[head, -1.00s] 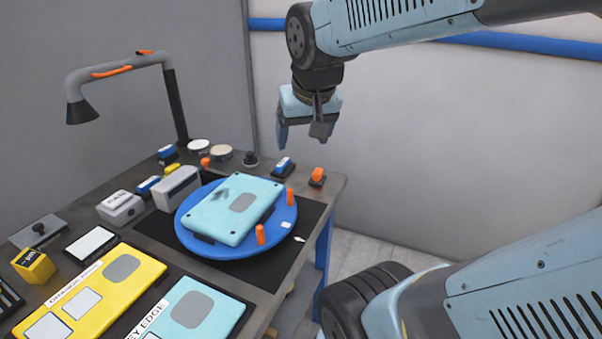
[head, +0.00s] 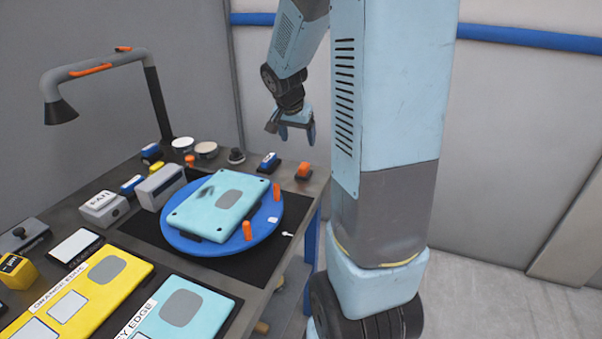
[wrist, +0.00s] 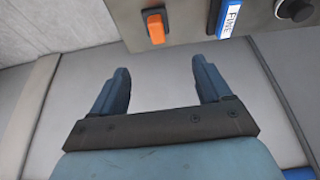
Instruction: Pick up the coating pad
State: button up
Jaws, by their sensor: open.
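No label that I can read says coating pad, so I cannot tell for certain which piece it is. A small block with an orange top on a dark base (head: 304,171) sits near the table's back right corner; it also shows at the top of the wrist view (wrist: 156,27). Left of it is a blue and white block (head: 268,162), marked FINE in the wrist view (wrist: 230,18). My gripper (head: 291,130) is open and empty, in the air above and behind these blocks. In the wrist view its fingers (wrist: 160,72) are apart with nothing between them.
A blue turntable (head: 180,238) with orange clamps holds a light blue panel (head: 215,205). A lamp (head: 60,112) arches over the table's left. A dark knob (head: 236,156), round tins (head: 206,150) and several small blocks line the back. Yellow (head: 105,275) and light blue boards lie in front.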

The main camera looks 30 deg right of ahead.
send_near(304, 164)
jog(key=x, duration=0.5)
jog(key=shift+w, duration=0.15)
jog(key=shift+s+x, duration=0.15)
jog(key=shift+x, duration=0.8)
jog(key=shift+s+x, duration=0.15)
jog(key=shift+x, duration=1.75)
jog(key=shift+c, duration=0.3)
jog(key=c, duration=1.2)
jog(key=shift+r, duration=0.1)
